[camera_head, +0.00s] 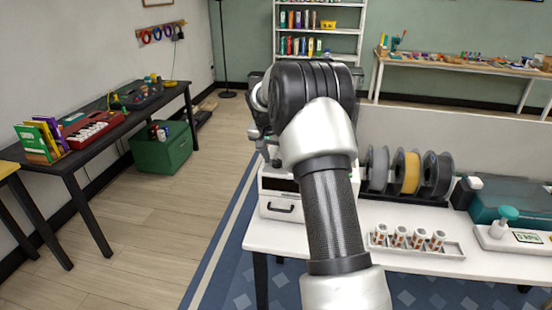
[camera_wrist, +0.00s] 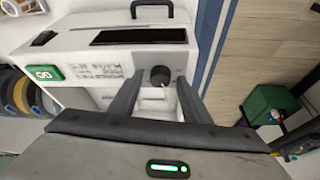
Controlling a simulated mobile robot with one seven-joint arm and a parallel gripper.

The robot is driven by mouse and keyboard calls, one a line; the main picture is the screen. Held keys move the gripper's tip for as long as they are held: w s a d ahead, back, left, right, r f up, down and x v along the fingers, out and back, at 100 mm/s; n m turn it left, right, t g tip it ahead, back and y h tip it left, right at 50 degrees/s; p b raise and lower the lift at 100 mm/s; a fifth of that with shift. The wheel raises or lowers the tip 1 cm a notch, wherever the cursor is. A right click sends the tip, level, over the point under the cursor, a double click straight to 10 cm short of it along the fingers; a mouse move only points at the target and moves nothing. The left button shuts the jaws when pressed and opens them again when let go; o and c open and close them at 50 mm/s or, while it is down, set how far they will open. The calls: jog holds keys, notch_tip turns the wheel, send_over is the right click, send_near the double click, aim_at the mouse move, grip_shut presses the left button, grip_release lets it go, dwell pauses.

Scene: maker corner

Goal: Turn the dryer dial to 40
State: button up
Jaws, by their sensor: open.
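The dryer is a white box (camera_head: 283,208) on the white table, partly hidden behind my arm in the head view. In the wrist view the dryer (camera_wrist: 85,55) shows a dark window, a dark handle and small printed marks too blurred to read. Its round black dial (camera_wrist: 160,75) has a pale pointer mark; the setting is unreadable. My gripper (camera_wrist: 160,86) is open, with one finger on each side of the dial and visible gaps between. Whether the fingertips reach fully around it I cannot tell. The head view hides the dial and fingers.
A green marked block (camera_wrist: 45,73) is at the dryer's left in the wrist view. Filament spools (camera_head: 407,172) stand right of the dryer, with a tray of small cylinders (camera_head: 410,245) in front. A green crate (camera_head: 160,148) is on the floor at left; open floor lies between.

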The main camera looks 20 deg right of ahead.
jog(key=c, duration=1)
jog(key=shift+n, duration=0.3)
jog(key=n, duration=0.1)
jog(key=n+y+p, duration=0.1)
jog(key=n+t, duration=0.1)
jog(key=n, duration=0.1)
jog(key=shift+s+d+r+y+p, duration=0.1)
jog(key=shift+d+r+y+p, duration=0.05)
jog(key=shift+d+y+p, duration=0.2)
jog(key=n+y+p, duration=0.2)
jog(key=n, duration=0.3)
jog(key=shift+n, duration=0.4)
jog(key=n+y, duration=0.1)
jog(key=n, duration=0.1)
jog(key=n+y+p, duration=0.1)
jog(key=n, duration=0.1)
jog(key=shift+d+p, duration=0.2)
jog(key=shift+p, duration=0.1)
jog(key=n+g, duration=0.1)
jog(key=n, duration=0.1)
jog(key=n+y+p, duration=0.1)
jog(key=n, duration=0.2)
jog(key=shift+g, duration=0.4)
jog(key=shift+n, duration=0.4)
jog(key=shift+c, duration=0.2)
